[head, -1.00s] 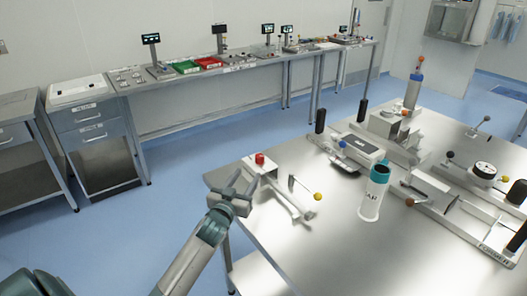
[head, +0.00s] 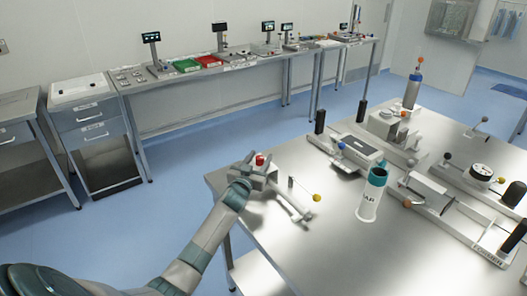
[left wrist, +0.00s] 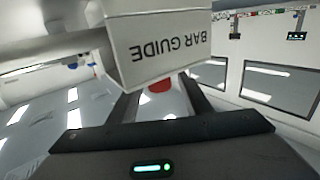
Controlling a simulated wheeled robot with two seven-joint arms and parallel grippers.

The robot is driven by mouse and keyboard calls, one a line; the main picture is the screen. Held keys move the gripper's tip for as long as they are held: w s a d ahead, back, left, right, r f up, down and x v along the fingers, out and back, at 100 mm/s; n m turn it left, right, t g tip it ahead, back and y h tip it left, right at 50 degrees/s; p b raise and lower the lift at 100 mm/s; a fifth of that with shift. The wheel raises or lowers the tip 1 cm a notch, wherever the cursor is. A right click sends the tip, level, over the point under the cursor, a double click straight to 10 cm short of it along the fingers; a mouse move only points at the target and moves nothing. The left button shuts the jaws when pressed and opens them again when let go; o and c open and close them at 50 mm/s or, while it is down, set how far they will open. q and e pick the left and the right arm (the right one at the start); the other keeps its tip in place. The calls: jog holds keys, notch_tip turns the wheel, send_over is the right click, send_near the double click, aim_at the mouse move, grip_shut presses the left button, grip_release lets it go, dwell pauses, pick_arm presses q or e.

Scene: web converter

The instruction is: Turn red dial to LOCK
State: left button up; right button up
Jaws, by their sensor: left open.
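The red dial (head: 260,160) sits on a small light block at the near left corner of the steel table. My left gripper (head: 254,165) is right at it, reaching in from the left, with open jaws. The head view does not show clearly whether the fingers touch the dial. In the left wrist view, a red piece of the dial (left wrist: 160,86) shows between the two fingers, partly hidden by a white block labelled BAR GUIDE (left wrist: 172,48), whose text is upside down. No LOCK mark is readable. My right gripper is out of view.
A lever with a yellow ball (head: 316,197) and a white cylinder with a teal rim (head: 369,202) stand to the right on the steel table (head: 310,250). Fixtures with knobs fill its far side. A back bench holds green and red trays (head: 208,61).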

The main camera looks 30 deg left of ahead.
pick_arm(q)
jog(key=shift+x, duration=2.15)
jog(key=c, duration=1.1)
